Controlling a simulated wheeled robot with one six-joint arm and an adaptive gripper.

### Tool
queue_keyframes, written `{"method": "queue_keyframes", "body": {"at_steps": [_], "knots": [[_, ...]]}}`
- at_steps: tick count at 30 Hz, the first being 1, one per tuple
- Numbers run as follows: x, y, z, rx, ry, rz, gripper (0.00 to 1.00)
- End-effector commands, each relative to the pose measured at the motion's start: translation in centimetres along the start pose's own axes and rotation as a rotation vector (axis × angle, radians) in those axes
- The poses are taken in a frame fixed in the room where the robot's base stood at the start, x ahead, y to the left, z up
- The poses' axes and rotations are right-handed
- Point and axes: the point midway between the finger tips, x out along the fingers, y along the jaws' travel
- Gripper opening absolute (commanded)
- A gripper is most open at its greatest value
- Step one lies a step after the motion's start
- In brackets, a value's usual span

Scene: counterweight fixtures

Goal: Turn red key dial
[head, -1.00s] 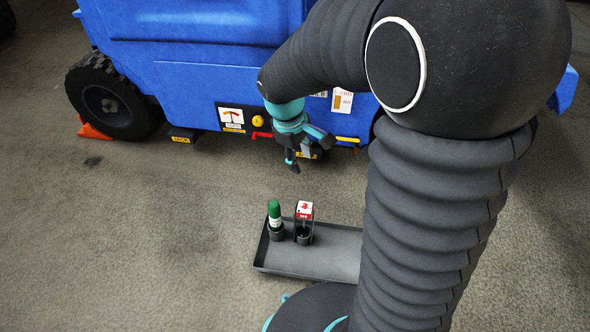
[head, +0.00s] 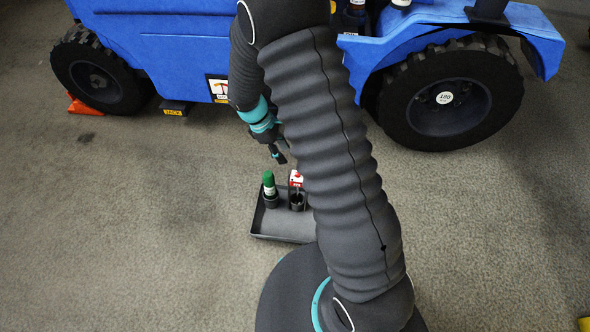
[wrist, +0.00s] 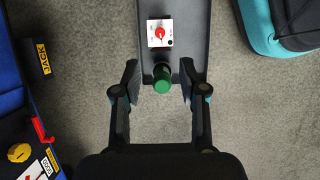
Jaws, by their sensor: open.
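My gripper (wrist: 160,82) is open and empty, pointing down over the tray. A green-capped bottle (wrist: 162,83) shows between the fingertips, below them and apart from them as far as I can tell. In the head view my gripper (head: 278,155) is above and behind the bottle (head: 269,187).
The grey tray (head: 268,231) lies on the carpet. A blue vehicle (head: 178,58) with large black wheels stands behind it. A red lever (wrist: 42,130) and a yellow knob (wrist: 20,152) are at the left in the wrist view. Bare floor lies left of the tray.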

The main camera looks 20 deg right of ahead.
Motion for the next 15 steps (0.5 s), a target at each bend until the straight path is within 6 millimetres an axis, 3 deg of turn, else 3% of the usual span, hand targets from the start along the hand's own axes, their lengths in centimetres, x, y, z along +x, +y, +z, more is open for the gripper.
{"method": "queue_keyframes", "body": {"at_steps": [6, 15], "knots": [[4.4, -0.1, 0.1, 0.0, -0.003, -0.004, 0.42], [9.0, -0.1, 0.1, 0.001, -0.002, -0.002, 0.42]]}}
